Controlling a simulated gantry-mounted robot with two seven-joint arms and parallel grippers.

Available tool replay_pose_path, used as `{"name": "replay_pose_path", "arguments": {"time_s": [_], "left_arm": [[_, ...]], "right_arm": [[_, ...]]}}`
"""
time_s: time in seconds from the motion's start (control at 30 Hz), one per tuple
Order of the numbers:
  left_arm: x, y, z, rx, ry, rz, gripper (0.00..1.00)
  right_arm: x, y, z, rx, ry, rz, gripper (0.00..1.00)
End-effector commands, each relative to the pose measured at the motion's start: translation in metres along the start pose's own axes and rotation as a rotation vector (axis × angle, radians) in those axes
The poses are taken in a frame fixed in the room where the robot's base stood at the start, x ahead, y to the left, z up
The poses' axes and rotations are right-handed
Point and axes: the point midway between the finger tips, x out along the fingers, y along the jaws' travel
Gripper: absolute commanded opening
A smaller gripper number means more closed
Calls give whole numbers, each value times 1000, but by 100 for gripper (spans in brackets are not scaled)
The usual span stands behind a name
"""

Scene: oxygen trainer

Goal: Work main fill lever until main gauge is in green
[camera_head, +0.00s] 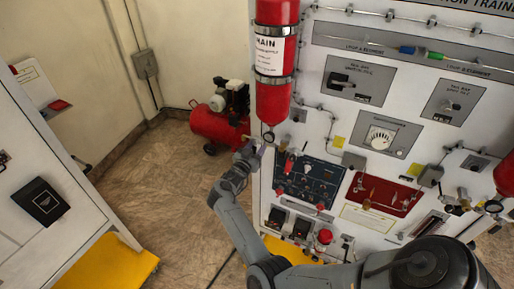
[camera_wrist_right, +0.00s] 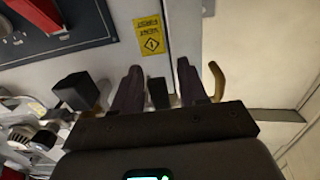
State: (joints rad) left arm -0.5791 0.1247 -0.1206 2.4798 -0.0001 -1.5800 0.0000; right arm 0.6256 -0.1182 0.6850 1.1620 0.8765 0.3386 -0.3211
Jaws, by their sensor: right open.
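The red main cylinder (camera_head: 272,75), with a white label reading "MAIN", is strapped to the left edge of the trainer panel. A small round gauge (camera_head: 268,137) sits right below it; its needle and any green band are too small to read. My right gripper (camera_head: 254,148) is beside the gauge at the panel's left edge. In the right wrist view my right gripper (camera_wrist_right: 158,72) is open, with a dark post (camera_wrist_right: 158,93) showing between its fingers. A brass hooked piece (camera_wrist_right: 217,80) is just outside the right finger. I cannot tell which part is the main fill lever. My left gripper is out of view.
The panel carries a dial (camera_head: 380,137), a blue board (camera_head: 310,180) and a red board (camera_head: 385,193). A red compressor (camera_head: 218,122) stands on the floor behind. A yellow label (camera_wrist_right: 149,37) is ahead in the right wrist view. Floor left of the panel is open.

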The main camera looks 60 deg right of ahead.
Motion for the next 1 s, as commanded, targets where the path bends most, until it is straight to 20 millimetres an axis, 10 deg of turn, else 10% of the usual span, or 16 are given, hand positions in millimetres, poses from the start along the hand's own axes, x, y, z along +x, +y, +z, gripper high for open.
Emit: {"name": "replay_pose_path", "arguments": {"time_s": [0.37, 1.0], "left_arm": [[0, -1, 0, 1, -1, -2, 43], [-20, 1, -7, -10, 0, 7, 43]], "right_arm": [[0, 0, 0, 0, 1, 0, 0], [0, 9, -4, -221, 2, 0, 0]]}}
